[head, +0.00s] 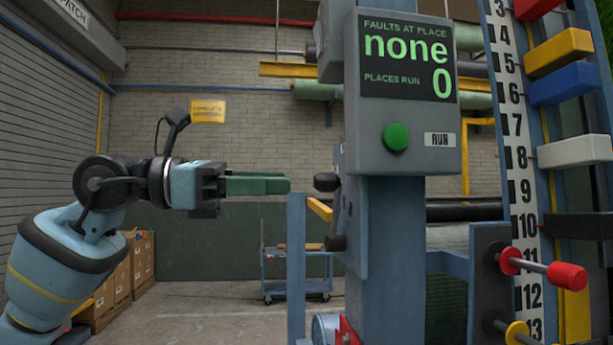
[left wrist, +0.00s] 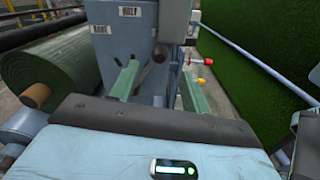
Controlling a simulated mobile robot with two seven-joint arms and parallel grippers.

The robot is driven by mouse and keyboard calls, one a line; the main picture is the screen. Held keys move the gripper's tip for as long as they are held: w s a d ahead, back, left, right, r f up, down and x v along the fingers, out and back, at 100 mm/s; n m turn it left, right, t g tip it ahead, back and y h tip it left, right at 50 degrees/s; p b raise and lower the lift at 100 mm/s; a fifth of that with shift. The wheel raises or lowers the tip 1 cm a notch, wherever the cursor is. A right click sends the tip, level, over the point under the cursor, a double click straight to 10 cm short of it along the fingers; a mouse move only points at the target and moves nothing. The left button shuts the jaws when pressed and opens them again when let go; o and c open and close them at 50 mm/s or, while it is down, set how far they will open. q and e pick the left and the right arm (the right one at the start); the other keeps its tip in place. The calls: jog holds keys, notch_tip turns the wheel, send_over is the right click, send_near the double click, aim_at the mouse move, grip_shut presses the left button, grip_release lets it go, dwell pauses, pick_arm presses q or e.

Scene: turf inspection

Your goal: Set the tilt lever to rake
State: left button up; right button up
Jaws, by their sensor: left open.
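A dark-knobbed lever (head: 326,182) sticks out from the left side of the blue-grey machine post, level with my left gripper. I take it to be the tilt lever; a second dark knob (head: 335,243) sits lower on the same side. My left gripper (head: 287,185) is open, its green fingers pointing right, with the tips a little short of the upper knob. In the left wrist view a dark lever end (left wrist: 158,55) shows between the spread fingers (left wrist: 160,75), apparently untouched. My right gripper is out of view.
The control box (head: 406,90) shows "none" and 0 above a green button (head: 396,138). A blue upright (head: 297,265) stands just below my fingertips. A numbered scale (head: 522,180) and red-handled rod (head: 566,276) are at the right. A green roll (left wrist: 60,78) lies left of the panel.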

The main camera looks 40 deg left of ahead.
pick_arm(q)
jog(key=p+x, duration=0.1)
jog(key=x, duration=0.4)
jog(key=shift+w+d, duration=0.15)
jog(key=shift+c, duration=0.4)
grip_shut()
